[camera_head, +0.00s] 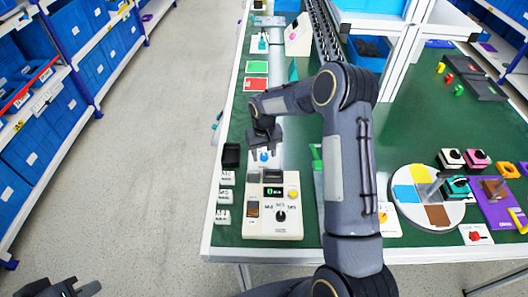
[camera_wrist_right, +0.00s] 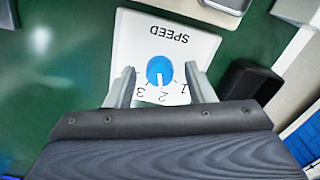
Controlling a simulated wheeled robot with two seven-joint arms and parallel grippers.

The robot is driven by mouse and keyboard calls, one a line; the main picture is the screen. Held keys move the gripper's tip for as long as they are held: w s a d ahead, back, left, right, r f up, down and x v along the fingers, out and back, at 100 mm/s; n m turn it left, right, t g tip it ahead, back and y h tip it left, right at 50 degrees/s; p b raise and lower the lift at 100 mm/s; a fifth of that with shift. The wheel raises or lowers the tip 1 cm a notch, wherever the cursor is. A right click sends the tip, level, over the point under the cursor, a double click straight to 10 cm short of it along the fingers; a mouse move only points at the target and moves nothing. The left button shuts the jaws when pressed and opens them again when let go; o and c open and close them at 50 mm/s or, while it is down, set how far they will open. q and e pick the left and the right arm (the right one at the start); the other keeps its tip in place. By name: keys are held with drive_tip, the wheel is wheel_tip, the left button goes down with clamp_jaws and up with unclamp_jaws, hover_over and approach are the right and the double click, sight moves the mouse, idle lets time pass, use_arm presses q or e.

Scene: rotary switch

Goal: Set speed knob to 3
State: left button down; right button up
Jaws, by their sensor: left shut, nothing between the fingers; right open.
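The blue speed knob (camera_wrist_right: 160,70) sits on a white panel (camera_wrist_right: 190,40) marked SPEED, with 1, 2 and 3 printed around it. The white mark on the knob points at about 2. In the wrist view the panel appears upside down. My right gripper (camera_wrist_right: 161,70) is open, with one finger on each side of the knob and a gap to it. In the head view the knob (camera_head: 264,156) shows just below my right gripper (camera_head: 263,143). My left gripper (camera_head: 75,288) is shut and empty at the lower left, off the table.
A beige device (camera_head: 273,210) with a display and dial stands in front of the panel. A black box (camera_head: 231,156) and several white labelled blocks (camera_head: 224,197) are to its left. A round coloured turntable (camera_head: 427,197) is at the right.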

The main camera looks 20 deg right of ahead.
drive_tip(key=c, duration=1)
drive_tip(key=shift+f+m+b, duration=0.1)
drive_tip(key=shift+m+b, duration=1.15)
drive_tip(key=shift+m, duration=0.25)
drive_tip(key=shift+m+b, duration=0.5)
drive_tip(key=shift+m, duration=0.6)
drive_tip(key=shift+m+b, duration=0.3)
drive_tip(key=shift+m, duration=0.9)
drive_tip(key=o, duration=1)
